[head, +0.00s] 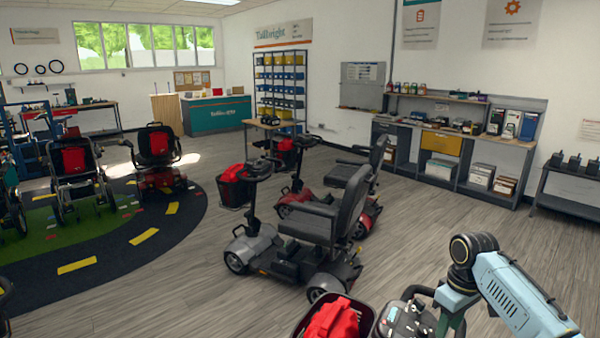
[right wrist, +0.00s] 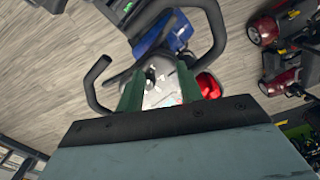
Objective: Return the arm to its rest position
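My right arm (head: 510,295) reaches in at the lower right of the head view, over the control panel (head: 405,318) of a scooter at the bottom edge. In the right wrist view my right gripper (right wrist: 160,85) has its two green fingers apart. Between and beyond them is a scooter's pale tiller (right wrist: 160,88) with black curved handlebars (right wrist: 97,80). Nothing is visibly held between the fingers. Whether the fingers touch the tiller I cannot tell. My left gripper and left arm are not in view.
A basket with a red bag (head: 332,320) is left of my right arm. A grey scooter (head: 265,250) and a red scooter (head: 300,200) stand ahead. Wheelchairs (head: 75,165) stand at the left. Shelving (head: 455,155) lines the right wall. Wooden floor (head: 440,230) between is clear.

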